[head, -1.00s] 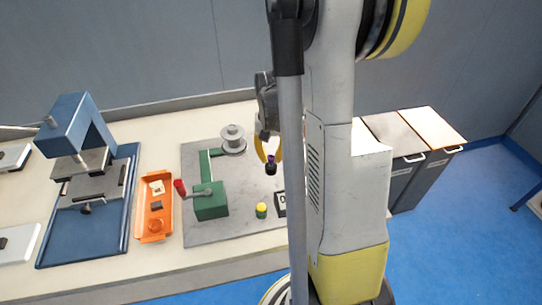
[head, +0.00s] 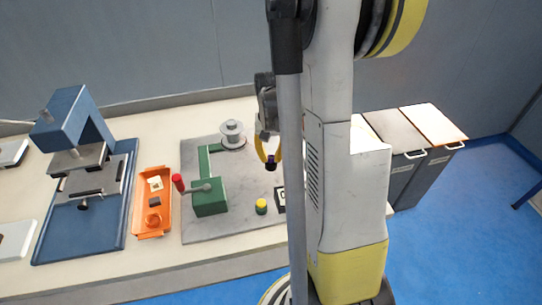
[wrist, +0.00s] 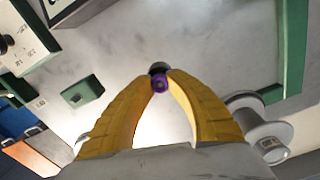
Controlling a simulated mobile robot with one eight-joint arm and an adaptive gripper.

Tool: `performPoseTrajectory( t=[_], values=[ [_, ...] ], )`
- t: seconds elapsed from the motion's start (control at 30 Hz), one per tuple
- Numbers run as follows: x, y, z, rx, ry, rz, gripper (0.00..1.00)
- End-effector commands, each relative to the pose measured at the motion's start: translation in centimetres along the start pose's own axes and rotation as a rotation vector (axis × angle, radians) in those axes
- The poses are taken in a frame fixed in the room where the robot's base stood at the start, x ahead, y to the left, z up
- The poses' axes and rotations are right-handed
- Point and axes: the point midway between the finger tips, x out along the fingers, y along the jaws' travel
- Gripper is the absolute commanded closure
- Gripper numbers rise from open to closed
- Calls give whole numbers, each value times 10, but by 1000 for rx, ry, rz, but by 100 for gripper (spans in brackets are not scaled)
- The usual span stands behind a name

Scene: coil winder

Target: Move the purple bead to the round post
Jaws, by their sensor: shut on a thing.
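The purple bead (head: 271,159) is between the yellow fingertips of my gripper (head: 270,157), above the grey plate in the head view. In the wrist view the bead (wrist: 160,85) shows as a purple ring with a dark middle, pinched between the fingertips (wrist: 161,79). A dark round piece (wrist: 158,67) shows right behind the bead, and a black piece (head: 271,167) shows just under it in the head view. I cannot tell whether this is the round post or whether the bead touches it. One finger is partly hidden by my arm in the head view.
The grey plate (head: 235,220) carries a green winder with a red-knobbed crank (head: 205,198), a silver spool (head: 232,135) and a green-yellow button (head: 261,206). An orange tray (head: 152,228) and a blue press (head: 75,125) stand to the left. Bins (head: 428,150) stand right.

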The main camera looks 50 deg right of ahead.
Motion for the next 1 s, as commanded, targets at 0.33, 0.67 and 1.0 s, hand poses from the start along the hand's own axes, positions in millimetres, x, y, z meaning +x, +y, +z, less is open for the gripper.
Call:
performPoseTrajectory(
  t=[0.33, 0.67, 1.0],
  values=[
    [1, 0, 0, 0, 0, 0, 57],
    [-27, 0, 1, 0, 0, 0, 57],
    [-99, 0, 0, 0, 0, 0, 57]
  ],
)
